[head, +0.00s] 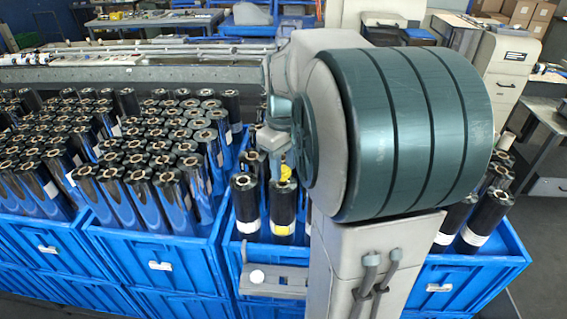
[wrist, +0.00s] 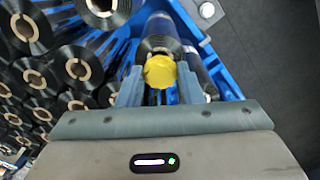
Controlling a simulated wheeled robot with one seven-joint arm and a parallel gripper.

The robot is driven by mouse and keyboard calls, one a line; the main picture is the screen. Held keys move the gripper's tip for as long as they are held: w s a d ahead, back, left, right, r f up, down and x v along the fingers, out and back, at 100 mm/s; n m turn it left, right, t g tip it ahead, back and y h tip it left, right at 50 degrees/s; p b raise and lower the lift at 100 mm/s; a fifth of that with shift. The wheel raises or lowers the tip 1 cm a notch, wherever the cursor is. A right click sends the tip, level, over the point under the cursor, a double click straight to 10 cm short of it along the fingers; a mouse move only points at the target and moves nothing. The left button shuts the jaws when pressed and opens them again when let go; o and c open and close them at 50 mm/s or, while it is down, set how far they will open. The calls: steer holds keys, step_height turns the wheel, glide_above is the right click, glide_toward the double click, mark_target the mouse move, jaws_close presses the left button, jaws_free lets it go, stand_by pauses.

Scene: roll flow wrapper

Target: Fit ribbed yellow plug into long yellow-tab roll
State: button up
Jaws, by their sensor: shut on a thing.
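The yellow plug (wrist: 160,71) is between the two fingers of my gripper (wrist: 159,88), which is shut on it. In the head view the plug (head: 286,173) shows just above the top end of a dark roll with a yellow band (head: 284,212). My gripper (head: 284,165) points down there, partly hidden by my arm. In the wrist view the plug covers the middle of the end of the roll (wrist: 157,44) behind it. I cannot tell whether the plug touches the roll or is inside its core.
A dark roll with a white band (head: 246,205) stands close on the left in the same blue crate (head: 470,268). More crates full of upright rolls (head: 140,180) fill the left. Several rolls (head: 485,205) stand at the right. A grey bracket (head: 285,280) is on the crate's front.

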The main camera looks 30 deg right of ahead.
mark_target(283, 169)
steer(key=shift+r+p, duration=0.5)
steer(key=shift+r, duration=0.2)
stand_by(0.6)
steer(key=o, duration=0.7)
steer(key=shift+c, duration=0.2)
step_height(283, 169, up, 6)
steer(key=p, duration=0.4)
steer(key=shift+f, duration=0.2)
steer(key=shift+r, duration=2.7)
